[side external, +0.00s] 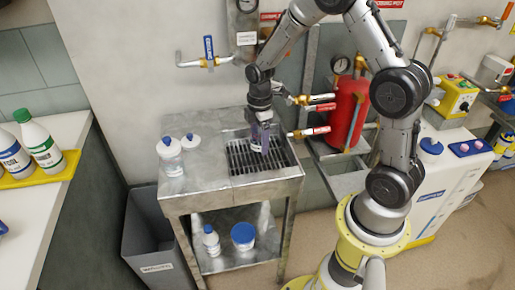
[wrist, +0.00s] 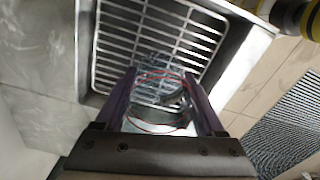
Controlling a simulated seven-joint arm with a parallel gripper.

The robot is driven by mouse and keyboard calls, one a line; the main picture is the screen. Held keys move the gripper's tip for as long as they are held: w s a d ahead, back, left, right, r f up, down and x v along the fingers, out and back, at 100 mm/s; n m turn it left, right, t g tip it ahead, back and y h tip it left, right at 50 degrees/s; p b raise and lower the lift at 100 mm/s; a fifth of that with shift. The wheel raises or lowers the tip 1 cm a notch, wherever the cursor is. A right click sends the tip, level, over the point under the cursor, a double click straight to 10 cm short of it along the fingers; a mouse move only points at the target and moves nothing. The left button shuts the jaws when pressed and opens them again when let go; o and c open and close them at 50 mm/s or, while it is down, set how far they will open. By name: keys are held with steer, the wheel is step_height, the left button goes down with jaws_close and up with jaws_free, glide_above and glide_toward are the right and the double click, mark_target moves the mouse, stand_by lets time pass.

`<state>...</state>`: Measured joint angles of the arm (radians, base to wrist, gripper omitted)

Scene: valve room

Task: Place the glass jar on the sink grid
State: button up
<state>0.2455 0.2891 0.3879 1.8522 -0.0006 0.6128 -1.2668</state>
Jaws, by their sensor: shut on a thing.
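The sink grid (side external: 243,168) is a dark barred grate set into the metal sink table. It shows in the wrist view as pale bars (wrist: 120,38). My gripper (side external: 260,138) points down over the grid. In the wrist view, my gripper (wrist: 165,100) has its two purple fingers on either side of a clear glass jar (wrist: 160,112), shut on it. The jar shows a thin red line around it and lies over the grid in that view. In the side view the jar is mostly hidden between the fingers. I cannot tell whether its base touches the grid.
Two white containers (side external: 170,158) stand on the metal table (side external: 200,190) left of the grid. A wall tap (side external: 312,132) and a red cylinder (side external: 346,110) are to the right. A grey bin (side external: 150,235) stands below left. The steel left of the grid's front is clear.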

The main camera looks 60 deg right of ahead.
mark_target(257, 149)
steer(key=shift+w+f, duration=0.3)
steer(key=shift+f, duration=0.1)
steer(key=shift+w+d+f, duration=0.1)
steer(key=shift+w+f, duration=0.05)
steer(key=shift+f, duration=1.5)
steer(key=shift+f, duration=0.15)
steer(key=o, duration=1.5)
steer(key=shift+o, duration=0.2)
